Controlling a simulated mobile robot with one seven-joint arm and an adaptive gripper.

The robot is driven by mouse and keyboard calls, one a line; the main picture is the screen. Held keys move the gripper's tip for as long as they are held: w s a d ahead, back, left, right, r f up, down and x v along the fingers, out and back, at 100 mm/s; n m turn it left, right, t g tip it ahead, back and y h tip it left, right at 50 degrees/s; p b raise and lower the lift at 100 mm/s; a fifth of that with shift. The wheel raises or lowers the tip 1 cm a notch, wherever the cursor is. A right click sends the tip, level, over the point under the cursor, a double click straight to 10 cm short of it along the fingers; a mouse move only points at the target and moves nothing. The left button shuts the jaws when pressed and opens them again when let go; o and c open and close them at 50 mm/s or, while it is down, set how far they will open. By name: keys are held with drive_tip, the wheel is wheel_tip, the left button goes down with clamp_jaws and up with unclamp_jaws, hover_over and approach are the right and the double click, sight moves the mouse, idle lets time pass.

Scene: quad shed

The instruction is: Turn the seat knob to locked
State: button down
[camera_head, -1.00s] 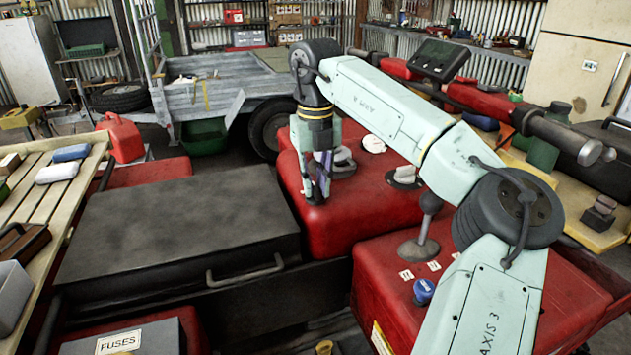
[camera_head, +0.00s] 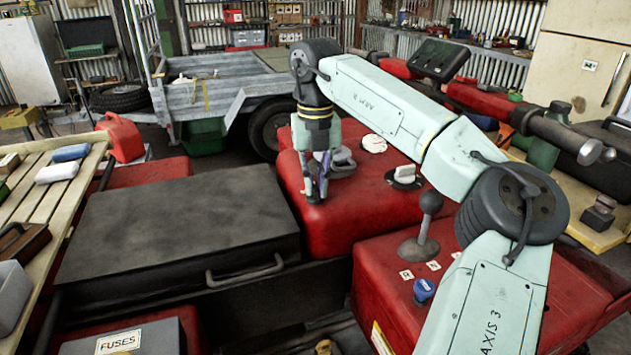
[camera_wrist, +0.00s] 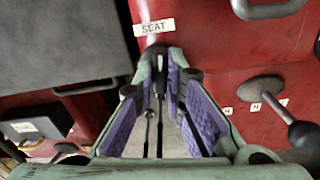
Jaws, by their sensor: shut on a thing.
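The white SEAT label (camera_wrist: 154,27) is on the red body of the quad, just beyond my fingertips in the wrist view. My gripper (camera_wrist: 163,62) has its purple-padded fingers converged at a small dark piece, the seat knob (camera_wrist: 155,50), just below that label. The fingers are shut on it. They hide most of the knob, so I cannot tell its exact angle. In the head view my gripper (camera_head: 317,192) points down at the near left edge of the red body (camera_head: 345,215), and the knob is hidden there.
The black seat (camera_head: 180,225) with a grey handle lies left of my gripper. A grey handle (camera_head: 342,160) stands close behind it. A pale knob (camera_head: 404,174) and a ball-topped lever (camera_head: 430,203) are to the right. A slatted bench (camera_head: 45,195) is at far left.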

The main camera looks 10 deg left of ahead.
sight(316, 186)
drive_tip(key=m, duration=0.8)
drive_tip(key=shift+b, duration=0.35)
drive_tip(key=m, duration=0.4)
drive_tip(key=shift+m+b, duration=0.3)
drive_tip(key=shift+m, duration=1.6)
drive_tip(key=c, duration=1.7)
unclamp_jaws()
drive_tip(key=shift+o, duration=0.2)
drive_tip(key=shift+r, duration=0.1)
wheel_tip(316, 186, up, 12)
